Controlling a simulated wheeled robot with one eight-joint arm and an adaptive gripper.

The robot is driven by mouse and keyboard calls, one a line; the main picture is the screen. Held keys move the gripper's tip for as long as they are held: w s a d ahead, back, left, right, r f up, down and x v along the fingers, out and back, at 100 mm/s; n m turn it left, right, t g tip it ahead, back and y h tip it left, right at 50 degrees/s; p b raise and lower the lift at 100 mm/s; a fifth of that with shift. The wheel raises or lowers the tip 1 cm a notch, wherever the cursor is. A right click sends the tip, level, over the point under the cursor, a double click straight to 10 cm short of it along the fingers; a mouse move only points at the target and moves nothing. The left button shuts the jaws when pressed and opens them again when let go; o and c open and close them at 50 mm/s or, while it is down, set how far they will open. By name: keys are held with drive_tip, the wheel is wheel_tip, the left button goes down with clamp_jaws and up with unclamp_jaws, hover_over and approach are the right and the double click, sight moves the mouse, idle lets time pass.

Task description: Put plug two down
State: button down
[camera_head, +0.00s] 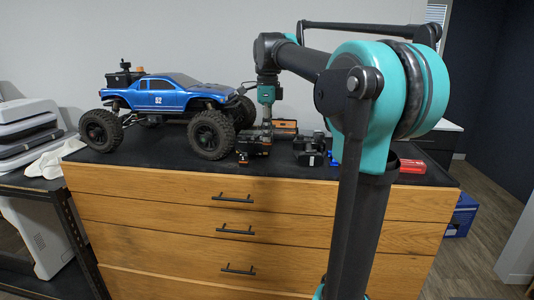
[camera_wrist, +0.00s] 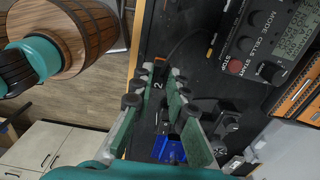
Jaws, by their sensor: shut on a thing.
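My gripper (camera_wrist: 162,72) is shut on plug two (camera_wrist: 159,87), a small dark piece marked with a white 2, held between the fingertips in the wrist view. In the head view my gripper (camera_head: 267,122) points down over the back of the dresser, close to a black battery charger (camera_head: 255,144). The plug is too small to make out there. Whether it touches the surface below I cannot tell.
The charger (camera_wrist: 270,40) lies at the upper right of the wrist view. A blue truck (camera_head: 165,97) stands left on the dark dresser top (camera_head: 180,160). Black devices (camera_head: 308,150), a blue piece (camera_wrist: 170,150) and a red object (camera_head: 412,167) lie right of the charger.

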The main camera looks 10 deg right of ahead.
sight(268, 149)
drive_tip(key=shift+f, duration=3.4)
drive_tip(key=c, duration=1.5)
unclamp_jaws()
drive_tip(key=shift+f, duration=0.15)
wheel_tip(268, 149, up, 12)
drive_tip(key=shift+r, duration=0.2)
